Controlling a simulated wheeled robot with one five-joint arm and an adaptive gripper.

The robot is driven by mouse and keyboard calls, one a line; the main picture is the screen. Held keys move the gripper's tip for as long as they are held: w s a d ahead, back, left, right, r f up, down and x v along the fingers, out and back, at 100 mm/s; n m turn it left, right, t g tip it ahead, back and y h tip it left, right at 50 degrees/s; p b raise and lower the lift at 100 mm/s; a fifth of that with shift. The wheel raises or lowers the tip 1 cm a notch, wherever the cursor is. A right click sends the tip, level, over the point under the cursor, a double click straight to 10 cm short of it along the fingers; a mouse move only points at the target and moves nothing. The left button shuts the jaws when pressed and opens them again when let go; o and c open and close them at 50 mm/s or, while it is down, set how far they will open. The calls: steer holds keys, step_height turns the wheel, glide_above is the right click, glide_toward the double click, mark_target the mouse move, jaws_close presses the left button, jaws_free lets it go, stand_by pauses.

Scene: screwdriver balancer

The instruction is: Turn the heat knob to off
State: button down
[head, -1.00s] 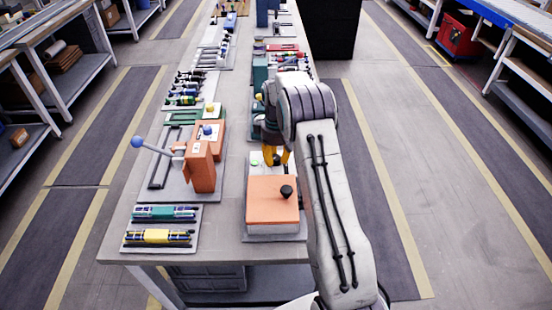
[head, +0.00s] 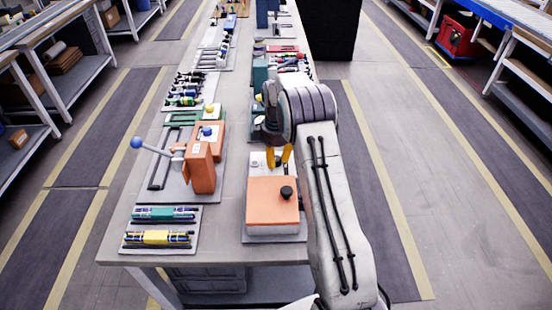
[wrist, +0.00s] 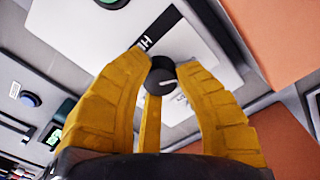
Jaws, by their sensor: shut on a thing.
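The heat knob (wrist: 160,80) is a small round black knob with a white pointer line, in the middle of the wrist view. Its pointer line slants to the right and slightly up in that view. It sits by a white panel (wrist: 95,35) with a black lettered strip. My gripper (wrist: 164,63) has yellow fingers, closed in on the knob from both sides. In the head view my gripper (head: 279,155) points down at the white panel behind the orange-topped unit (head: 268,210). The knob itself is hidden there by the fingers.
A black round handle (head: 287,192) stands on the orange top, close in front of my gripper. To the left is an orange block (head: 202,168) with a blue-balled lever (head: 138,142). A green button (wrist: 110,2) shows at the wrist view's top edge.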

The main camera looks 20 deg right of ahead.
mark_target(276, 158)
steer(key=shift+s+f, duration=0.1)
steer(key=shift+f, duration=0.05)
steer(key=c, duration=0.9)
jaws_free()
steer(key=shift+o, duration=0.2)
step_height(276, 158, up, 12)
